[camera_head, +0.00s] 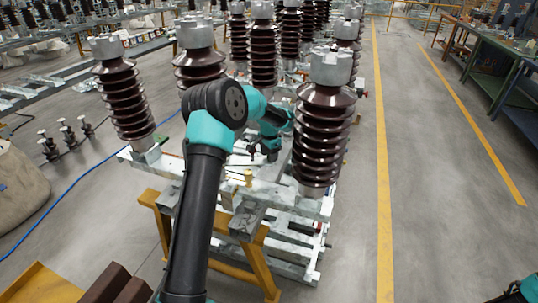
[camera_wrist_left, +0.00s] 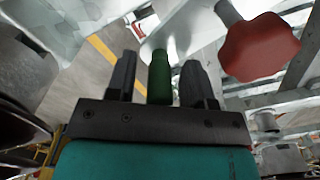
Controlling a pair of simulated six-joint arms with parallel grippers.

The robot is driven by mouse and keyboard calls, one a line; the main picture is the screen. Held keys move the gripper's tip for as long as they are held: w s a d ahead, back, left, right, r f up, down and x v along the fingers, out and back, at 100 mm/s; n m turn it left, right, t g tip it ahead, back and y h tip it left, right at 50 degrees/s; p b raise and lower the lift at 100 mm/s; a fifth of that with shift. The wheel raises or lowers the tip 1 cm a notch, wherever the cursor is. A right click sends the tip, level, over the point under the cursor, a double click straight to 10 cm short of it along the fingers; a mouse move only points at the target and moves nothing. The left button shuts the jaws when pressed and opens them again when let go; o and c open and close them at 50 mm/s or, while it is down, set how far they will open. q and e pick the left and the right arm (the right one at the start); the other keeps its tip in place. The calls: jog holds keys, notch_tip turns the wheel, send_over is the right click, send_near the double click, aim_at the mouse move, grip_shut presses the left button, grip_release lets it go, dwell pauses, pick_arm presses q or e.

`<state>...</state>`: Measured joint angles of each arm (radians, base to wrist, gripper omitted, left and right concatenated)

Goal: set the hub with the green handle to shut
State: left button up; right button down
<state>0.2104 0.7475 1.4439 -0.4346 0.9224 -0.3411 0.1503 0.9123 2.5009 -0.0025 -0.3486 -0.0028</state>
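The green handle (camera_wrist_left: 160,78) shows in the left wrist view as a short cylinder below a pale metal piece (camera_wrist_left: 178,27). My left gripper (camera_wrist_left: 158,70) is open, with one dark finger on each side of the handle.
A red knob (camera_wrist_left: 260,47) on a metal stem is right of the handle in the left wrist view. The brown ribbed insulator (camera_head: 322,135) stands close to my left arm. A yellow trestle (camera_head: 255,262) supports the frame. Open floor (camera_head: 435,170) lies to the right.

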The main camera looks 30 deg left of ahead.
pick_arm(q)
notch_tip(320, 180, up, 17)
jog(key=shift+r, duration=0.2)
dwell(0.7)
jog(key=shift+c, duration=0.4)
